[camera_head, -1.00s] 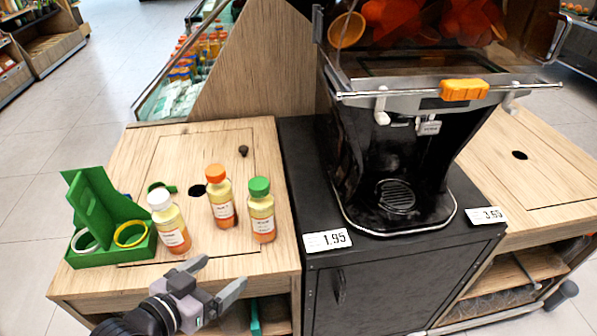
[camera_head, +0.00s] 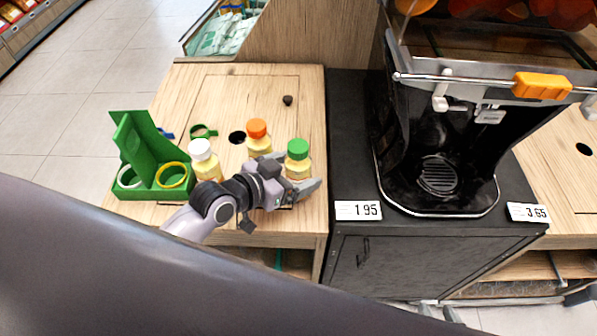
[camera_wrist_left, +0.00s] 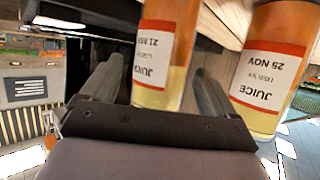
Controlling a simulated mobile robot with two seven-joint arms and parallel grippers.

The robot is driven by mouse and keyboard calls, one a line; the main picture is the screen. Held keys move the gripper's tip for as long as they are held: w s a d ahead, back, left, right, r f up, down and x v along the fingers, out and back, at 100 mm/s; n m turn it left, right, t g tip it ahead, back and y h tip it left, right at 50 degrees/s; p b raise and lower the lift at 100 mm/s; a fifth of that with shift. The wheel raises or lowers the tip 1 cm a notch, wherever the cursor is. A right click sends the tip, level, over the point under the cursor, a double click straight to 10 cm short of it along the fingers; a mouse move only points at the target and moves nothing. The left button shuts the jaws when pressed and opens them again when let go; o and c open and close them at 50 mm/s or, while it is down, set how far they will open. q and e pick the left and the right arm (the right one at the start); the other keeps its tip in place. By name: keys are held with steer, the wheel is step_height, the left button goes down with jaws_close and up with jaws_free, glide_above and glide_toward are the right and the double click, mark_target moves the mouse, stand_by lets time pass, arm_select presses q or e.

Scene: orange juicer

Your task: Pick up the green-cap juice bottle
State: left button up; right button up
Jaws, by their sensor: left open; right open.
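The green-cap juice bottle (camera_head: 298,150) stands upright near the right edge of the wooden counter. My left gripper (camera_head: 294,174) is open at this bottle, with a finger on either side of its body, which is partly hidden. In the left wrist view, the picture is upside down and a bottle (camera_wrist_left: 160,60) labelled "21 NOV" stands between the open fingers. It appears to be the green-cap one, though its cap is out of view. A gap shows beside each finger. My right gripper is not in view.
The orange-cap bottle (camera_head: 257,132) stands just left of the green-cap one, and the white-cap bottle (camera_head: 202,157) further left. A second bottle (camera_wrist_left: 268,70) is close outside one finger in the wrist view. A green holder (camera_head: 146,155) is at left; the black juicer (camera_head: 440,140) is right.

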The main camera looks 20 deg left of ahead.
arm_select(q)
steer(key=shift+w+d+f, duration=0.2)
steer(key=shift+w+d, duration=0.1)
steer(key=shift+w, duration=0.15)
steer(key=c, duration=1.3)
steer(key=shift+r, duration=0.1)
step_height(320, 180, up, 20)
steer(key=p, duration=0.3)
